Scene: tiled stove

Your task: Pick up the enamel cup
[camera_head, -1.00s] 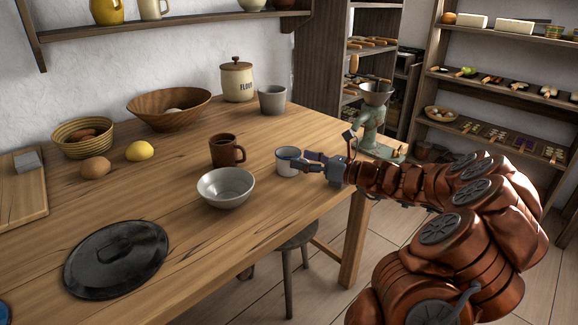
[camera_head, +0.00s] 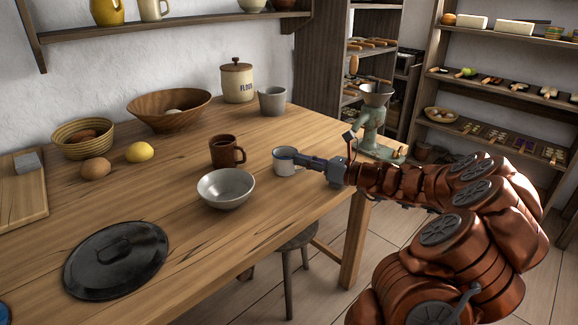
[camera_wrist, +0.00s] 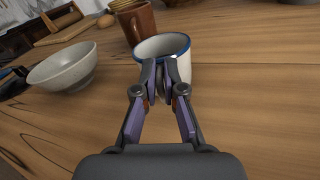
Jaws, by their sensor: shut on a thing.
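The enamel cup (camera_head: 284,164) is white with a blue rim and stands at the right part of the wooden table. It also shows in the wrist view (camera_wrist: 180,56), upright, with its near wall at my fingers. My gripper (camera_head: 302,161) reaches in from the right and is shut on the cup at its near side. In the wrist view my gripper's fingertips (camera_wrist: 167,68) are close together at the rim and wall. The fingers hide part of the cup, and I cannot tell whether its base is off the table.
A brown mug (camera_head: 225,151) and a pale bowl (camera_head: 226,188) stand close to the left of the cup. A grey tumbler (camera_head: 272,100) and a flour canister (camera_head: 237,82) stand behind. The wooden table (camera_head: 190,245) is clear at the front right. A grinder (camera_head: 371,120) is at the far right.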

